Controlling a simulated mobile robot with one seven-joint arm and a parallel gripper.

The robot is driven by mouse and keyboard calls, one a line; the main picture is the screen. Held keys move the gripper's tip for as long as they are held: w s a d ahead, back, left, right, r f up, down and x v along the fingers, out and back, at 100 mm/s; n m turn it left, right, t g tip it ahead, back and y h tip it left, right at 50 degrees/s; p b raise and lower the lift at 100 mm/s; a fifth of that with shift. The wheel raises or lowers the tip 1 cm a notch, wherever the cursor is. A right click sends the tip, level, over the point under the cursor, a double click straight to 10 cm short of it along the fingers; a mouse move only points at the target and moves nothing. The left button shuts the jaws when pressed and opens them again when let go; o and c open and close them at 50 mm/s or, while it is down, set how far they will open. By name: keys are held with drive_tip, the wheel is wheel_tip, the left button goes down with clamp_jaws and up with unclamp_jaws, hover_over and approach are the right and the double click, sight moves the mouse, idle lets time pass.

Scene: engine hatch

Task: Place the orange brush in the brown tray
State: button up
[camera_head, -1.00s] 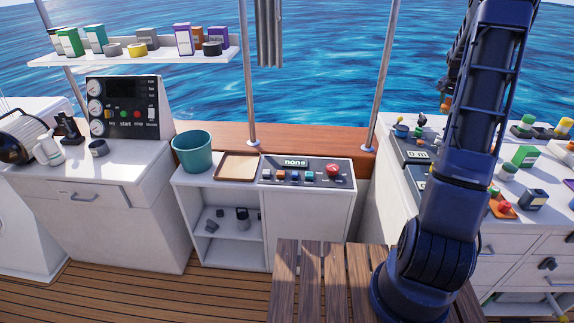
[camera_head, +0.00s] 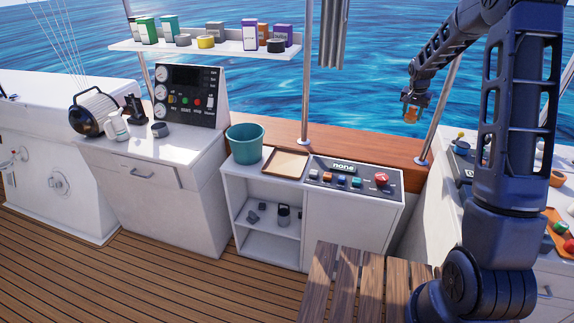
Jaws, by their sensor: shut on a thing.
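The brown tray (camera_head: 286,163) lies empty on top of the low white cabinet, between the teal bucket and the button panel. My gripper (camera_head: 411,108) is raised at the right, in front of the water and above the brown ledge in the picture. It is shut on a small orange thing, which I take to be the orange brush (camera_head: 409,114). The fingers hide part of it, and its full shape is too small to tell. My gripper is apart from the tray, to its right and higher.
The teal bucket (camera_head: 245,144) stands just left of the tray. The button panel (camera_head: 350,177) is just right of it. A metal post (camera_head: 306,75) rises behind the tray. A shelf (camera_head: 210,48) with several boxes hangs at upper left. A slatted wooden surface (camera_head: 345,285) is in front.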

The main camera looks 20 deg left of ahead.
drive_tip(key=s+a+f+n, duration=0.1)
drive_tip(key=s+a+f, duration=0.1)
drive_tip(key=a, duration=1.1)
drive_tip(key=s+a+f+n, duration=0.2)
drive_tip(key=a, duration=1.1)
drive_tip(key=s+a+f+n, duration=0.1)
drive_tip(key=s+a, duration=0.3)
drive_tip(key=a, duration=0.3)
drive_tip(key=s+a+f+y, duration=0.1)
drive_tip(key=s+a, duration=0.2)
drive_tip(key=a, duration=0.4)
drive_tip(key=s+a+f+n, duration=0.1)
drive_tip(key=s+a, duration=0.3)
drive_tip(key=a, duration=0.3)
wheel_tip(320, 180, down, 19)
drive_tip(key=shift+f, duration=0.1)
drive_tip(key=shift+f, duration=0.15)
drive_tip(key=o, duration=0.7)
drive_tip(key=v, duration=1.2)
drive_tip(key=shift+s+d, duration=0.1)
drive_tip(key=shift+d, duration=0.15)
